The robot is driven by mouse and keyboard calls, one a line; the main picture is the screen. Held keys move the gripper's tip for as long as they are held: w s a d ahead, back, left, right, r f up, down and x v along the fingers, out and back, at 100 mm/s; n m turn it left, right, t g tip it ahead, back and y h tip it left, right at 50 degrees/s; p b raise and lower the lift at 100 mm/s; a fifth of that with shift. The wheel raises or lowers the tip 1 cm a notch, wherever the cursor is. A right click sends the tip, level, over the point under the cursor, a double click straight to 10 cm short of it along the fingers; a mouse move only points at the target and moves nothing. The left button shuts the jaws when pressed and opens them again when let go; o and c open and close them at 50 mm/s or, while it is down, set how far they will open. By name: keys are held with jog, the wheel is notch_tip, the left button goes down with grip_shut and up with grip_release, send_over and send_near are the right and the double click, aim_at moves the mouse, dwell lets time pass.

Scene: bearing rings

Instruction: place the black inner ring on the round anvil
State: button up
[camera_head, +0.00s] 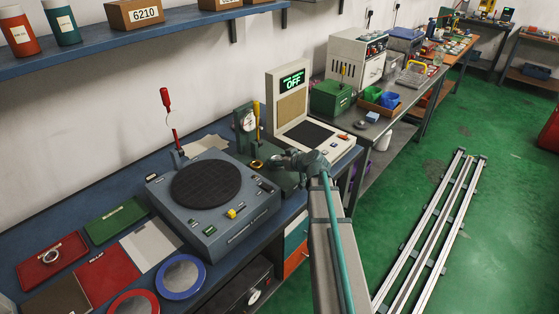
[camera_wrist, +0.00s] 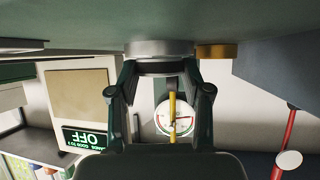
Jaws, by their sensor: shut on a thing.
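My gripper (camera_head: 274,160) reaches over the dark green base of the dial gauge stand (camera_head: 247,122). In the wrist view, which looks upside down, the two fingers (camera_wrist: 160,72) are shut on a thin dark band, the black inner ring (camera_wrist: 160,67). The round anvil (camera_wrist: 160,47) is a silver disc on the green base, lined up with the ring and very close to it. I cannot tell whether they touch. In the head view, my gripper hides the ring and the anvil.
A brass disc (camera_wrist: 216,50) sits beside the anvil; it also shows in the head view (camera_head: 256,164). A yellow-handled tool (camera_head: 257,115) stands close by. A display reading OFF (camera_head: 292,82) is to the right, a grey machine with a dark round plate (camera_head: 205,184) to the left.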

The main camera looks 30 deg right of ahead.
jog(key=o, duration=1.3)
jog(key=shift+r+p, duration=0.2)
jog(key=shift+p, duration=0.15)
jog(key=b+v, duration=0.2)
jog(key=v, duration=1)
jog(key=shift+f, duration=0.1)
